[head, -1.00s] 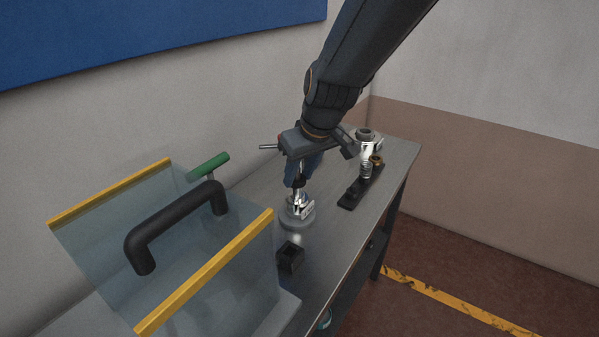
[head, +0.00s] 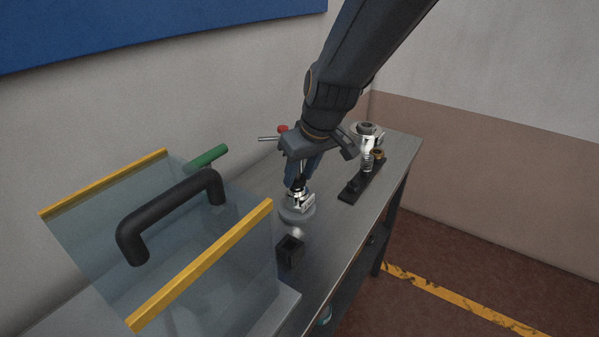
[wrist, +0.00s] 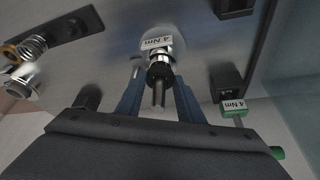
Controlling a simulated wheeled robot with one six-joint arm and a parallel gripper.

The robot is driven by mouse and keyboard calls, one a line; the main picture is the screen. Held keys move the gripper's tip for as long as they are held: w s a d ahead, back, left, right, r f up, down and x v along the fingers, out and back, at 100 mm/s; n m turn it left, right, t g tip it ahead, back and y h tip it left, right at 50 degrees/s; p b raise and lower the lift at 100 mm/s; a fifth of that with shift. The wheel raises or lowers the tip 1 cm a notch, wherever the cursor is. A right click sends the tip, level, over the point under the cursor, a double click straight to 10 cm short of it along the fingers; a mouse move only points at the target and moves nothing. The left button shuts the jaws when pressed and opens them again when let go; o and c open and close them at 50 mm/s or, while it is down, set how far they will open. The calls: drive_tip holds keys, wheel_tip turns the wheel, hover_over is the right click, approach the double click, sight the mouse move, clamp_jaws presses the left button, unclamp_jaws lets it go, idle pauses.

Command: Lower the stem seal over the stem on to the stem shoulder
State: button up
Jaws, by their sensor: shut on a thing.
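My gripper (head: 298,180) points down over the chrome valve body (head: 299,200), which stands on a round grey base (head: 297,215). In the wrist view its blue fingers (wrist: 157,78) are closed on a small black ring, which I take as the stem seal (wrist: 158,70). The seal looks roughly in line with the body's top. The stem and its shoulder are mostly hidden by the seal and fingers, so I cannot tell whether the seal touches the shoulder.
A black open box (head: 290,251) stands in front of the base. A dark tray (head: 350,191) with a spring and a brass part lies to the right, a second chrome fitting (head: 367,135) behind it. A clear guard with a black handle (head: 165,213) and a green-handled tool (head: 208,162) are at left.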

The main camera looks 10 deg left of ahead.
drive_tip(key=shift+f+b, duration=0.4)
drive_tip(key=shift+f, duration=0.2)
drive_tip(key=o, duration=1.1)
drive_tip(key=shift+r, duration=0.15)
drive_tip(key=b+v, duration=0.1)
drive_tip(key=v, duration=0.6)
drive_tip(key=shift+r, duration=0.25)
drive_tip(key=shift+s+d, duration=0.1)
drive_tip(key=s+d+f+m+h, duration=0.1)
drive_tip(key=s+d+f+m, duration=0.2)
drive_tip(key=d, duration=0.6)
drive_tip(key=s+d+f+m+g+h, duration=0.1)
drive_tip(key=s+d+f+m, duration=0.2)
drive_tip(key=d, duration=0.7)
drive_tip(key=s+d+f+m+g+h, duration=0.1)
drive_tip(key=s+d+f+m, duration=0.2)
drive_tip(key=s+d+f, duration=0.3)
drive_tip(key=s+d, duration=0.1)
drive_tip(key=d, duration=0.3)
drive_tip(key=shift+d+f, duration=0.2)
